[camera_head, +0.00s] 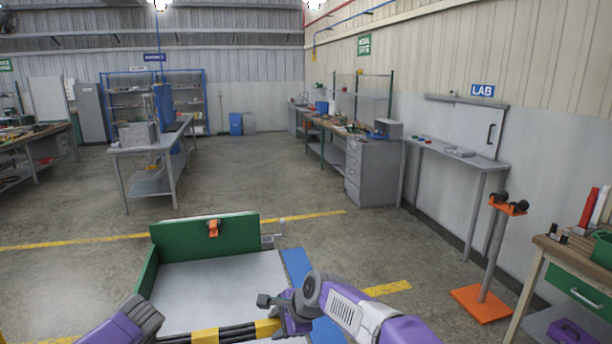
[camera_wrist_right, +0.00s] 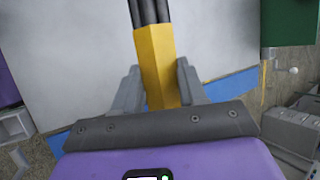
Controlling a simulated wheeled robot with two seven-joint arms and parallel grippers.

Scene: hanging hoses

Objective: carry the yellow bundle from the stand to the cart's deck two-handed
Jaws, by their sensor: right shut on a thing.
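The yellow bundle (camera_head: 266,328) is dark hoses (camera_head: 236,332) with yellow sleeves, at the bottom edge of the head view. It lies across the near part of the cart's pale deck (camera_head: 222,282); I cannot tell whether it touches it. My right gripper (camera_head: 276,305) is shut on a yellow sleeve, which shows between its fingers in the right wrist view (camera_wrist_right: 158,70). My left gripper (camera_head: 140,318) shows only as a dark end on a purple body; its fingers are hidden. The orange stand (camera_head: 490,255) at the right has empty black cradles.
The cart has green walls (camera_head: 205,235) at its far and left sides, with an orange clip (camera_head: 213,228). A workbench (camera_head: 560,262) with a green drawer stands at the right. A grey table (camera_head: 458,158) is along the right wall. Floor beyond the cart is clear.

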